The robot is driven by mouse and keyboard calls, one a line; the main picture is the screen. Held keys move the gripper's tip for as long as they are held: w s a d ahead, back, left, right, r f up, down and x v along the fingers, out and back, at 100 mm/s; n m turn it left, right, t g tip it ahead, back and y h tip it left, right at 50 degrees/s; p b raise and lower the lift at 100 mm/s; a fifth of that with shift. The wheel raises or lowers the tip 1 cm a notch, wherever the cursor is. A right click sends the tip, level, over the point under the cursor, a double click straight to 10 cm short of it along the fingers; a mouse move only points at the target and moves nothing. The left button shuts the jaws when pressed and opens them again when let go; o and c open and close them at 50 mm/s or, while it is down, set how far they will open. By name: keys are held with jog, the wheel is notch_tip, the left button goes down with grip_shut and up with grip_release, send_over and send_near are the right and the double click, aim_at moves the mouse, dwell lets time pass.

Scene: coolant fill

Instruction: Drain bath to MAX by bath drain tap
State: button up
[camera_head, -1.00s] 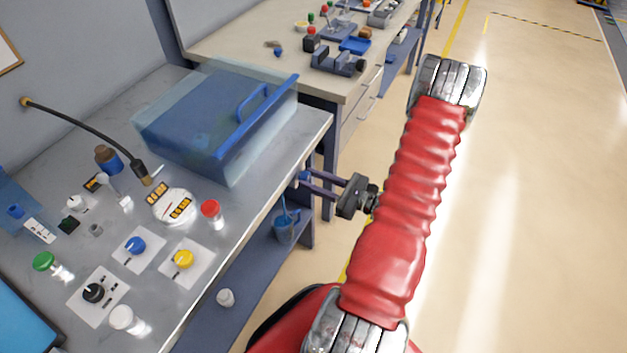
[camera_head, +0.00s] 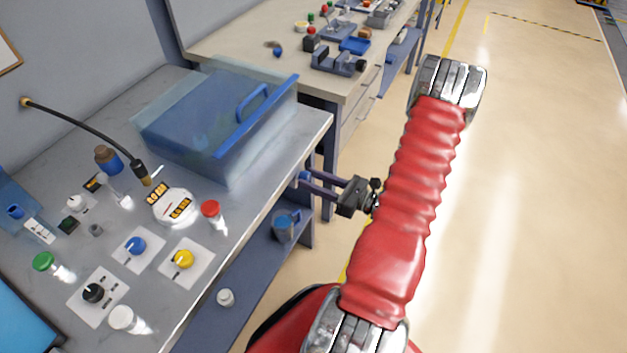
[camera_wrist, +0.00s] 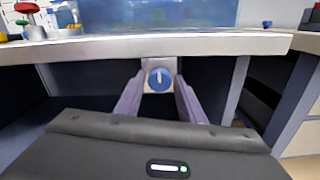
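The bath (camera_head: 205,120) is a see-through blue tank with a blue handle, standing on the metal bench. The bath drain tap is a round blue knob (camera_wrist: 159,81) with an upright white mark, on a light plate below the bench edge. In the head view only a bit of blue (camera_head: 303,178) shows there. My gripper (camera_wrist: 159,90) reaches in under the edge, its two purple fingers on either side of the knob. The MAX mark cannot be made out.
A blue-grey bucket (camera_head: 286,228) stands on the lower shelf beneath the tap. The bench top holds a blue knob (camera_head: 136,246), a yellow knob (camera_head: 183,259), a red button (camera_head: 210,209) and a black hose (camera_head: 85,122). Open floor (camera_head: 540,200) lies right.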

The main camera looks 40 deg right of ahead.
jog(key=shift+o, duration=1.4)
jog(key=shift+s, duration=0.1)
jog(key=v, duration=1.3)
jog(key=shift+s, duration=0.3)
jog(key=shift+f, duration=0.1)
